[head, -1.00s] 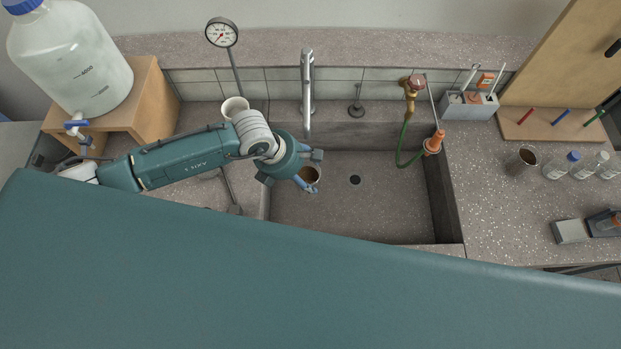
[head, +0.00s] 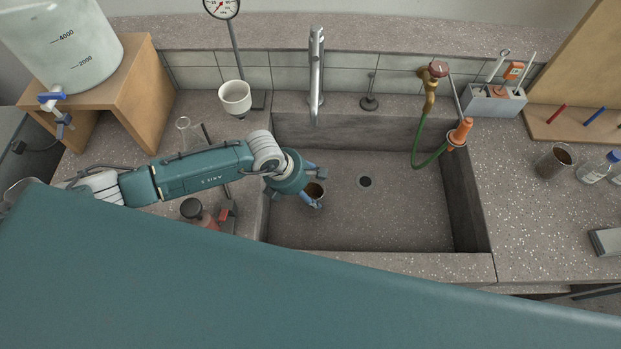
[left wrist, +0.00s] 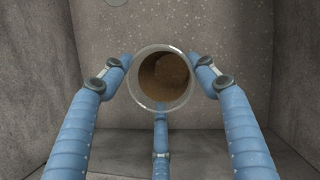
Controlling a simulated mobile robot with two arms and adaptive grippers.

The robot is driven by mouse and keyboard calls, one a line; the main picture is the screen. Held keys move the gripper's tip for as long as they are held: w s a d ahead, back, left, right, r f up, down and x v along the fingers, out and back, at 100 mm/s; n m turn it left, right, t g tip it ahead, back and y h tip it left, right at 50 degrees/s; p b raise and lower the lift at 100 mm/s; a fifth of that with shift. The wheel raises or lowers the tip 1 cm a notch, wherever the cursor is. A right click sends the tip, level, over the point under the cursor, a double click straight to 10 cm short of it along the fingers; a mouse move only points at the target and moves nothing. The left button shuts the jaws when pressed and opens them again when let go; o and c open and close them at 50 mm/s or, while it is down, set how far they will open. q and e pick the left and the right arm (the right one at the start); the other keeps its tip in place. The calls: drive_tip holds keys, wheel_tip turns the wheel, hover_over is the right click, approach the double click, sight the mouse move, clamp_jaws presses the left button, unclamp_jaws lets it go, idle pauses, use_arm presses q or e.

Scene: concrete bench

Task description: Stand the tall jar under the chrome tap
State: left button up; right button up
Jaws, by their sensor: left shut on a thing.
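The tall jar (head: 315,191) is a round open vessel with brown contents. My left gripper (head: 318,188) is shut on it over the left part of the sink. In the left wrist view I look down into the jar's mouth (left wrist: 164,80), with blue fingers on both sides and one below; its base is hidden. The chrome tap (head: 316,75) rises at the back of the sink. In the head view the jar shows in front of the tap's lower end, roughly in line with it. Its height above the sink floor cannot be told. My right gripper is not in view.
The stone sink (head: 410,215) is otherwise empty, with a dark drain (head: 365,182) right of the jar. A green hose with an orange nozzle (head: 460,132) hangs at its right.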

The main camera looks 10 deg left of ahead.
use_arm(q)
drive_tip(key=w+a+f+b, duration=0.1)
drive_tip(key=w+b, duration=0.3)
drive_tip(key=w, duration=0.2)
drive_tip(key=shift+f, duration=0.1)
drive_tip(key=shift+c, duration=0.4)
drive_tip(key=o, duration=1.9)
